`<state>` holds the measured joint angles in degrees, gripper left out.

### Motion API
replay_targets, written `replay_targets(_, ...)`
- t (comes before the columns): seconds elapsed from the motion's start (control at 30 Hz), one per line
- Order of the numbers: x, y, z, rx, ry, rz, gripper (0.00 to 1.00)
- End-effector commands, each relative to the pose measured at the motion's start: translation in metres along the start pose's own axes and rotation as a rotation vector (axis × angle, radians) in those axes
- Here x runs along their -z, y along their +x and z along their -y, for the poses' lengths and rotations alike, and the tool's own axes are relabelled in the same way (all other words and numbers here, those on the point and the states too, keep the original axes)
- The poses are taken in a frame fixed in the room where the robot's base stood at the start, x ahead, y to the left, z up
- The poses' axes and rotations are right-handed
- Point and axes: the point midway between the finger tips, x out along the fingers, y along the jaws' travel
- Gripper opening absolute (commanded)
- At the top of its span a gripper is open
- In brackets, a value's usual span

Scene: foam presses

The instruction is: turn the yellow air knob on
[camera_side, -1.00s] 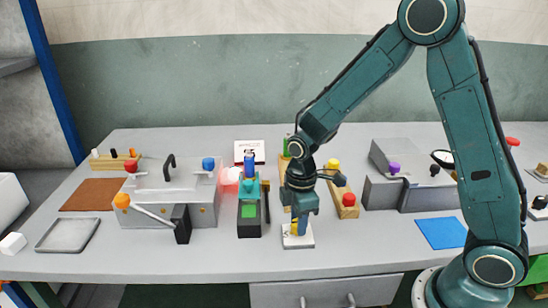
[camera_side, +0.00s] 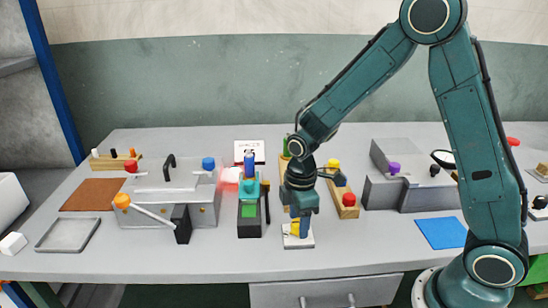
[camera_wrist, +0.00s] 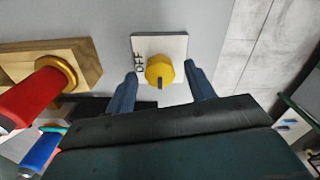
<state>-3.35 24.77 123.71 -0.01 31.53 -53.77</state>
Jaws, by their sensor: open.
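The yellow air knob (camera_wrist: 160,69) sits on a white plate (camera_wrist: 174,43) lettered OFF, with a dark pointer mark on the knob's near edge. In the side view the knob (camera_side: 294,229) is partly hidden behind a finger, and its plate (camera_side: 298,243) lies near the table's front. My gripper (camera_wrist: 160,73) is open, with one blue finger on each side of the knob. Gaps show between the knob and both fingers in the wrist view. In the side view my gripper (camera_side: 299,222) points down over the plate.
A wooden block with a red knob (camera_side: 348,199) and a yellow knob (camera_side: 333,163) stands just right of my gripper. A blue mat (camera_side: 441,233) lies to the right. The table in front is clear.

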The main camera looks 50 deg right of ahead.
Motion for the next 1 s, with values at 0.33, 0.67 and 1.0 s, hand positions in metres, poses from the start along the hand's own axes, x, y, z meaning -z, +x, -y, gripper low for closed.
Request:
replay_targets(0.33, 0.001, -0.035, -0.001, -0.005, 0.000, -0.004, 0.54)
replay_targets(0.67, 0.001, -0.091, -0.001, -0.005, -0.001, -0.004, 0.54)
replay_targets(1.0, 0.000, -0.130, 0.000, -0.002, -0.001, -0.002, 0.54)
